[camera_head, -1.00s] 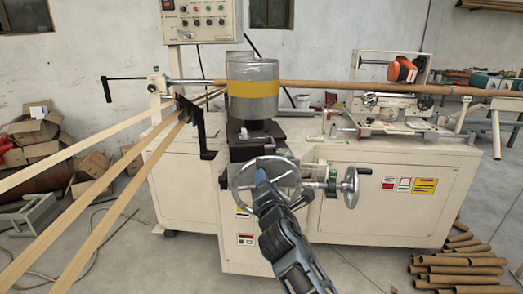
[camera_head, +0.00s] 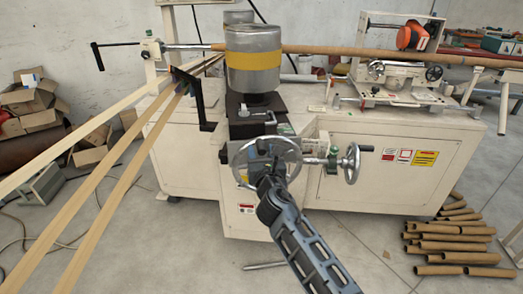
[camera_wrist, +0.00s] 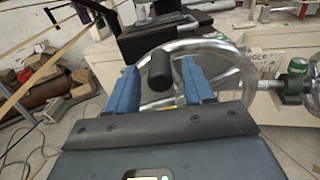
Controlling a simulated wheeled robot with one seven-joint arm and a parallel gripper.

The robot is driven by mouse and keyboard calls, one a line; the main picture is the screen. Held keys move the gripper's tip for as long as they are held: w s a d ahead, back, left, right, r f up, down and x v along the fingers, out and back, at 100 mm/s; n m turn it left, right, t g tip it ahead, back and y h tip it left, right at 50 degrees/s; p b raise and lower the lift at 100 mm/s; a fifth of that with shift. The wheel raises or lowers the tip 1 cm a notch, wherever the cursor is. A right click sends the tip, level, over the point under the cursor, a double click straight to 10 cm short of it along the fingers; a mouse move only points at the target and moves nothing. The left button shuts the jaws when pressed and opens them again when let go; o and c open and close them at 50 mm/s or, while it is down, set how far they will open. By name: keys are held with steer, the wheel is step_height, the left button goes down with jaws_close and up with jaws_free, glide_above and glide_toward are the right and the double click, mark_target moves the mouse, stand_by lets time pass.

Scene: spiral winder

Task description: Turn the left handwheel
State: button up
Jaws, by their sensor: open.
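The left handwheel (camera_head: 236,163) is a silver spoked wheel on the front of the winder, partly hidden behind my gripper in the head view. My gripper (camera_head: 267,160) is in front of it. In the wrist view, the wheel (camera_wrist: 240,75) fills the upper middle, and its black handle knob (camera_wrist: 159,69) stands between the two blue fingers of my gripper (camera_wrist: 158,82). The fingers are open, with a gap on each side of the knob. I cannot tell exactly how deep the knob sits between them.
A second, smaller handwheel (camera_head: 351,163) with a black handle is close on the right. A silver drum with a yellow band (camera_head: 253,62) stands above. Paper strips (camera_head: 105,190) cross on the left. Cardboard tubes (camera_head: 455,245) lie on the floor at right.

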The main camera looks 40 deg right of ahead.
steer(key=shift+w+d, duration=0.3)
steer(key=shift+c, duration=0.3)
jaws_close()
